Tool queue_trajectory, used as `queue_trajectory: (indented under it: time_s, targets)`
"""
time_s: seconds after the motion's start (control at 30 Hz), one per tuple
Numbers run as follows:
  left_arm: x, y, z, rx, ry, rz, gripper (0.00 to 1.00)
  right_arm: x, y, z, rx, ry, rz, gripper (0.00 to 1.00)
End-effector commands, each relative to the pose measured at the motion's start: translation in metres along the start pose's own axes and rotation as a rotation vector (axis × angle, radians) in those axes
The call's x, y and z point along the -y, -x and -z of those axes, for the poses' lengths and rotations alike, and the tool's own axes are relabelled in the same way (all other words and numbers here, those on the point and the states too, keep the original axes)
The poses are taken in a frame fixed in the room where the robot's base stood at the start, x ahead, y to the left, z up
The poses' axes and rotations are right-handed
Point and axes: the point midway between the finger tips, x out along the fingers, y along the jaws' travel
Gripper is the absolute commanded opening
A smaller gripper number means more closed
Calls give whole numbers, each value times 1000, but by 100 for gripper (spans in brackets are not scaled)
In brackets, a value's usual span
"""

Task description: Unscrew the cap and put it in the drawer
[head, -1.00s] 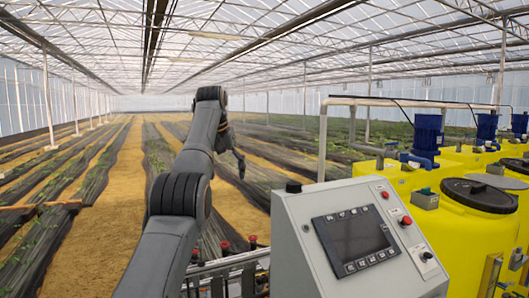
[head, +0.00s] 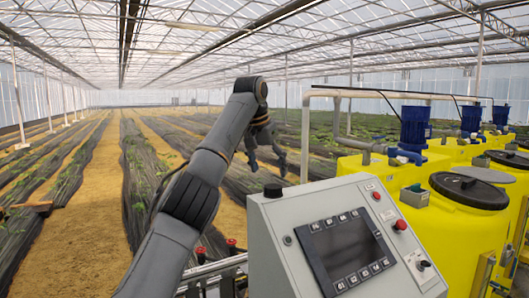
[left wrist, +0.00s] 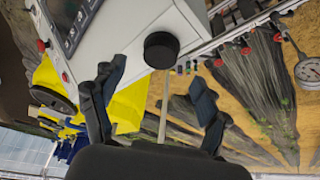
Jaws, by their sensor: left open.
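A round black cap (head: 273,190) sits on the top left corner of the grey control box (head: 320,215). In the left wrist view the cap (left wrist: 161,50) shows as a black disc beside the white wall of the box, just beyond the fingers. My left gripper (head: 281,163) is raised above and behind the box in the head view. In the left wrist view its fingers (left wrist: 155,88) are spread apart with nothing between them, and the cap is clear of them. No drawer can be made out. My right gripper is not in view.
Yellow tanks (head: 455,235) with black lids (head: 469,191) and blue pumps (head: 415,126) stand at the right. Red-topped fittings (head: 231,246) line a rail left of the box. A round gauge (left wrist: 308,71) shows in the left wrist view. Crop rows lie beyond.

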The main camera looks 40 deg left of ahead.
Motion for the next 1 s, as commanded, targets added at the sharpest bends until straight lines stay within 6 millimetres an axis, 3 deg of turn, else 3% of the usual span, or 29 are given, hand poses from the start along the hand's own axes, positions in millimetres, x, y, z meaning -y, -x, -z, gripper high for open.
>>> queue_trajectory:
  time_s: [0.1, 0.3, 0.43, 0.73, 0.77, 1.0]
  targets:
    - [1, -22, 0, 2, 1, 2, 75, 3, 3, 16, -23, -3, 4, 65]
    - [1, -48, 0, 1, 1, 1, 75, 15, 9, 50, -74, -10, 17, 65]
    - [0, -56, 0, -1, 1, 0, 75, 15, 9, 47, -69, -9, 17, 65]
    - [0, -59, 0, -2, 1, 0, 75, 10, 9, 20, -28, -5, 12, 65]
    - [0, -59, 0, -2, 1, 0, 73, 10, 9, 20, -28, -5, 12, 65]
    - [0, -59, 0, -1, 1, 0, 24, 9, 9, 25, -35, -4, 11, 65]
